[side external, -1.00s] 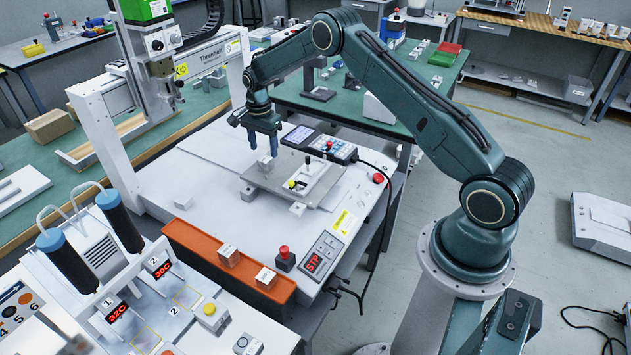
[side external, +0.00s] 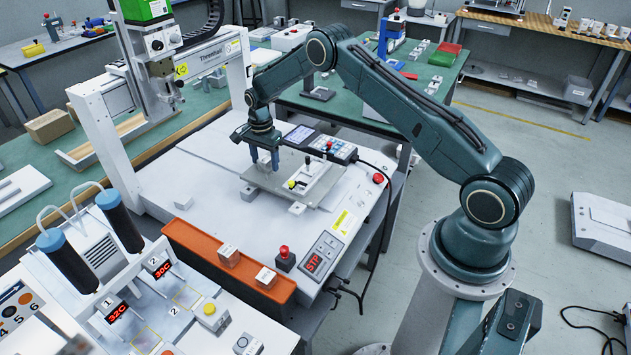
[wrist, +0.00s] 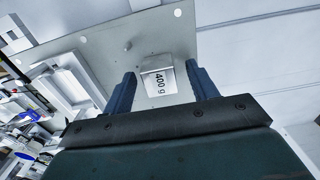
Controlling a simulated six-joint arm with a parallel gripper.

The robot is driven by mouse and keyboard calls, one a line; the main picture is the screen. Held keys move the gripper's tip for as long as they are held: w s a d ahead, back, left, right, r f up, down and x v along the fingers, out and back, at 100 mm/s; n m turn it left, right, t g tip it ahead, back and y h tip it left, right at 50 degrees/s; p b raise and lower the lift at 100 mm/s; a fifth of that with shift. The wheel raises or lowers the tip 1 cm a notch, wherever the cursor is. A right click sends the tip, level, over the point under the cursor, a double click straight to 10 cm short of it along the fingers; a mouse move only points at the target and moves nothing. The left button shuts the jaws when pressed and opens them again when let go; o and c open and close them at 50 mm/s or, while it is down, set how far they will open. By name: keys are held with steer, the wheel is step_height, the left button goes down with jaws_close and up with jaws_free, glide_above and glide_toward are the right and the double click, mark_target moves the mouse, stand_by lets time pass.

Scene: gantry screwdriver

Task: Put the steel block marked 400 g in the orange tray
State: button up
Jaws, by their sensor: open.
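The steel block marked 400 g (wrist: 158,80) shows in the wrist view on a grey plate, its label facing the camera. My gripper (wrist: 161,70) is open, with one blue finger on each side of the block. Small gaps show between the fingers and the block. In the side view my gripper (side external: 264,163) points down at the back left part of the plate (side external: 270,188); its fingers mostly hide the block there. The orange tray (side external: 195,243) lies along the front edge of the white machine bed, with two small labelled blocks (side external: 228,256) (side external: 265,277) at its right part.
A white fixture with a yellow and a black knob (side external: 310,178) stands on the plate, right of my gripper. A handheld panel (side external: 320,143) lies behind. A red button (side external: 284,257) stands by the tray's right end. The bed (side external: 215,205) left of the plate is mostly clear.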

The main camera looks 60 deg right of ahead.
mark_target(265, 159)
steer(key=shift+c, duration=0.5)
jaws_close()
steer(key=shift+r, duration=0.1)
step_height(265, 159, up, 20)
stand_by(0.4)
stand_by(0.4)
